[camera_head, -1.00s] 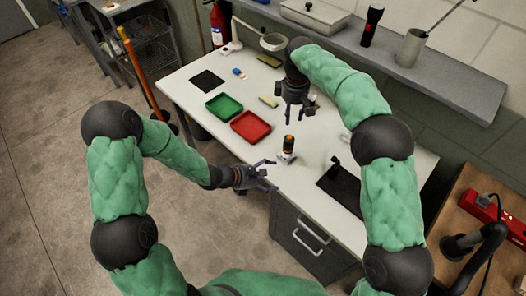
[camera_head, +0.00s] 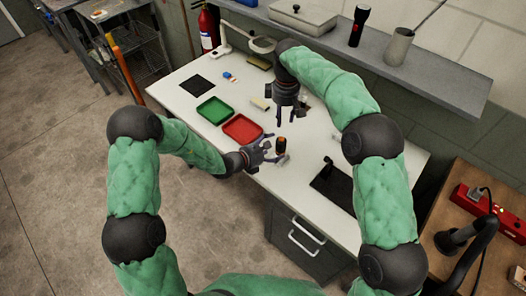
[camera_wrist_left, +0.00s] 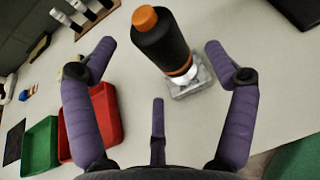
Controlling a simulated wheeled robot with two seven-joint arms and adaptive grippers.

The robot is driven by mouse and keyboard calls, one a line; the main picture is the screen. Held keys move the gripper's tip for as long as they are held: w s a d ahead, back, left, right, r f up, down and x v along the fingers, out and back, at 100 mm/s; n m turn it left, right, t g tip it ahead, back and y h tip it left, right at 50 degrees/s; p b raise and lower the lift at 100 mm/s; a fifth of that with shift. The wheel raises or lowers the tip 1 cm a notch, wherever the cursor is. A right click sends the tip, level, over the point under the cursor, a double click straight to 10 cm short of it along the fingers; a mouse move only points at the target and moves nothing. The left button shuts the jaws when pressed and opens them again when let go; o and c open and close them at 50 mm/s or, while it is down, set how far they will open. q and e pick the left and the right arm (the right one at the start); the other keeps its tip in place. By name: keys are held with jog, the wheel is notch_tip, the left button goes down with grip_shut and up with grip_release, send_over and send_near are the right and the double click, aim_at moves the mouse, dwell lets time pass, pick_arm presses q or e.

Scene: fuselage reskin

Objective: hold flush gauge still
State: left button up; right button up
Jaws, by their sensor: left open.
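The flush gauge (camera_head: 281,146), a black cylinder with an orange top, stands on the white table near its front edge. In the left wrist view the gauge (camera_wrist_left: 166,45) has an orange ring low down and a clear or metallic square base. My left gripper (camera_head: 271,151) is open just left of the gauge. In the wrist view its purple fingers are spread on either side, with no visible contact. My right gripper (camera_head: 286,117) is open and empty, pointing down above the table behind the gauge.
A red tray (camera_head: 243,129) and a green tray (camera_head: 214,111) lie left of the gauge. A black mat (camera_head: 335,187) with a dark tool lies to the right. A magnifier lamp (camera_head: 262,46) stands at the back. Bare tabletop surrounds the gauge.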

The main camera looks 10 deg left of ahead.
pick_arm(q)
jog(key=shift+x, duration=1.4)
jog(key=c, duration=1.5)
jog(key=shift+c, duration=0.2)
pick_arm(e)
grip_shut()
